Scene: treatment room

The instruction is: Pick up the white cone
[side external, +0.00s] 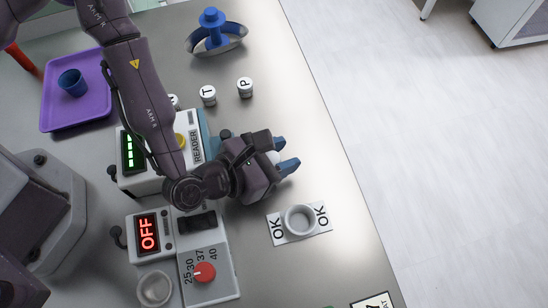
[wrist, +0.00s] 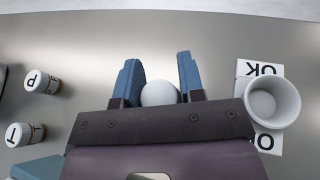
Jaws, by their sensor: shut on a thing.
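My gripper (side external: 284,155) is over the steel table to the right of the reader box, its blue fingers pointing right. In the wrist view, my gripper (wrist: 159,76) has a white rounded thing (wrist: 160,93) between its fingers and is shut on it. This looks like the white cone, but only its pale rounded part shows; the gripper body hides the rest. In the side view only a sliver of white shows between the fingers. I cannot tell whether it touches the table.
A white cup (side external: 299,220) stands on an OK card in front of the gripper. Lidded pots marked T (side external: 208,95) and P (side external: 245,87) stand behind. The reader box (side external: 160,160) and the OFF device (side external: 205,262) are at left.

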